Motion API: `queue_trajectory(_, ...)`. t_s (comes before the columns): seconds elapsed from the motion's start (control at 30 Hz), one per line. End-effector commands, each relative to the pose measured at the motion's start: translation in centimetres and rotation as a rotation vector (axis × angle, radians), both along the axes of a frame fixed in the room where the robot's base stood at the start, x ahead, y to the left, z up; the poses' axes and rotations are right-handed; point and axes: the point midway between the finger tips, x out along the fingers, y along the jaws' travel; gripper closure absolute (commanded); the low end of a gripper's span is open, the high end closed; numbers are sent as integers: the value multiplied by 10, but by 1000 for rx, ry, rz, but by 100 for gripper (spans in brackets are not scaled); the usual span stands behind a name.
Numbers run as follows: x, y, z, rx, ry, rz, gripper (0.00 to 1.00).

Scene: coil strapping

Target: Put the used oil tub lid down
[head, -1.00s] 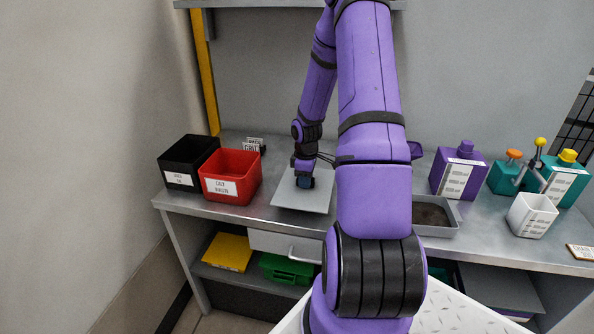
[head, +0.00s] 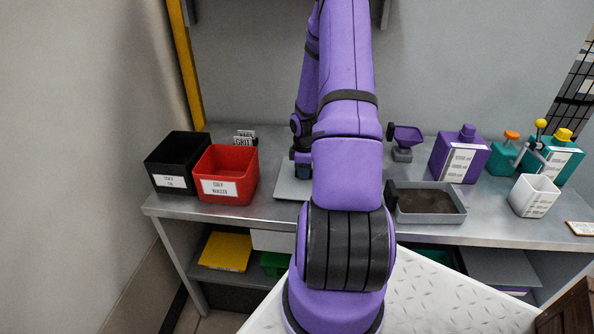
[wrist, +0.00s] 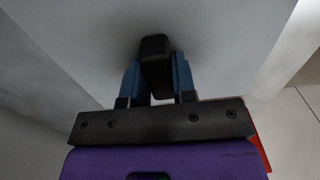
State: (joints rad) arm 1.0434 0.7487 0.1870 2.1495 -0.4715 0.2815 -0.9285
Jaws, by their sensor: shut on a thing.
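The used oil tub lid is a flat light grey plate (head: 288,189) with a black handle. In the head view it is at bench height, right of the red bin, its right part hidden by my arm. My gripper (head: 303,172) is over it, mostly hidden there. In the wrist view, the blue fingers of my gripper (wrist: 157,72) are closed on the black handle (wrist: 155,52), and the lid's grey face (wrist: 225,45) fills much of the picture. I cannot tell whether the lid touches the bench.
A black bin (head: 172,163) and a red bin (head: 226,174) stand left on the bench. Bare bench lies before the red bin.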

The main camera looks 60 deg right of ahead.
Motion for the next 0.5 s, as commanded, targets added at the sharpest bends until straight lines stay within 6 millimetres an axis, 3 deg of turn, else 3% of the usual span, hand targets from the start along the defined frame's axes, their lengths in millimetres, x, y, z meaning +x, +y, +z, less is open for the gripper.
queue_trajectory(0.27, 1, 0, -2, 0, 0, 0, 98)
queue_trajectory(0.3, 1, 0, -2, 0, 0, 0, 68)
queue_trajectory(0.4, 1, 0, -2, 0, 0, 0, 49)
queue_trajectory(0.5, 1, 0, -2, 0, 0, 0, 49)
